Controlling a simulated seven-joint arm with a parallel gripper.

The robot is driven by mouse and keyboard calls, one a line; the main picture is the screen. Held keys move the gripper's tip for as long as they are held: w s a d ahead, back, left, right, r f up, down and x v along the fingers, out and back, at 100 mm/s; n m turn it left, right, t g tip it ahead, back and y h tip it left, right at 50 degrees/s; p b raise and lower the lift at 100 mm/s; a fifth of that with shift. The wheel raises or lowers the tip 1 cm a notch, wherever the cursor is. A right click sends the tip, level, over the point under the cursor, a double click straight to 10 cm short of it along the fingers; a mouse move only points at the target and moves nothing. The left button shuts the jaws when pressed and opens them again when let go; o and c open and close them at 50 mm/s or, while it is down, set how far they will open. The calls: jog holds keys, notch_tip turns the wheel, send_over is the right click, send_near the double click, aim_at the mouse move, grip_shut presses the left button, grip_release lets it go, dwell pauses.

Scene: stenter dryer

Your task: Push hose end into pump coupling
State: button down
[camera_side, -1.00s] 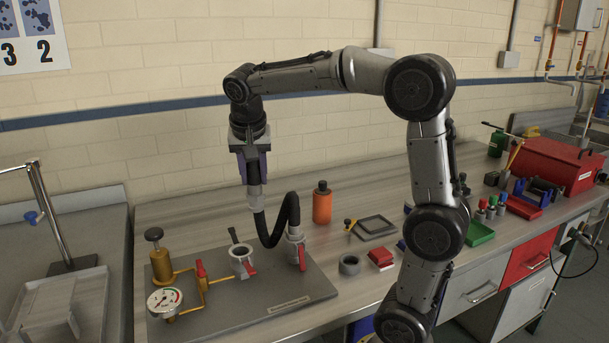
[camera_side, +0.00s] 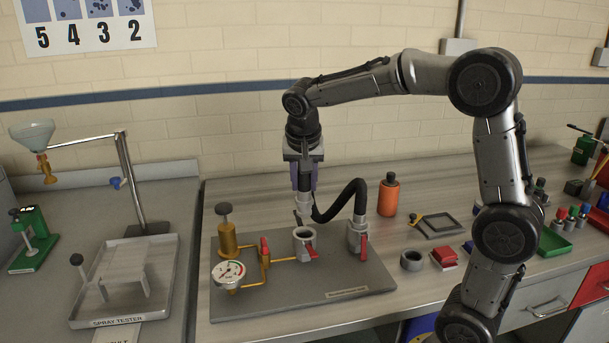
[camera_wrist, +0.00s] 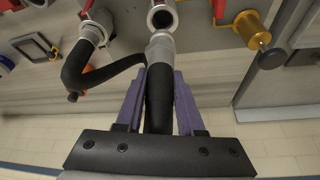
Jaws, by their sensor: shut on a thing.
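My gripper (camera_side: 304,186) points down and is shut on the black hose (camera_wrist: 158,100), its purple fingers on either side. The grey hose end (camera_side: 304,207) hangs below the fingers, just above the open pump coupling (camera_side: 305,245). In the wrist view, the hose end (camera_wrist: 160,46) is close to the coupling's open mouth (camera_wrist: 162,18), which still shows, so the end looks outside it. The coupling is a grey upright socket with a red lever. The hose loops right to a second grey coupling (camera_side: 357,237), also with a red lever.
The couplings stand on a grey base plate (camera_side: 330,285) with a pressure gauge (camera_side: 228,273) and a brass pump (camera_side: 227,235). An orange bottle (camera_side: 388,196), a grey ring (camera_side: 411,260) and a red block (camera_side: 445,257) stand to the right. A spray tester (camera_side: 130,270) is left.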

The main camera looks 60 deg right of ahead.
aim_at(304, 196)
jog(key=shift+f, duration=2)
jog(key=shift+f, duration=2.15)
jog(key=shift+c, duration=2.2)
grip_release()
jog(key=v, duration=1.4)
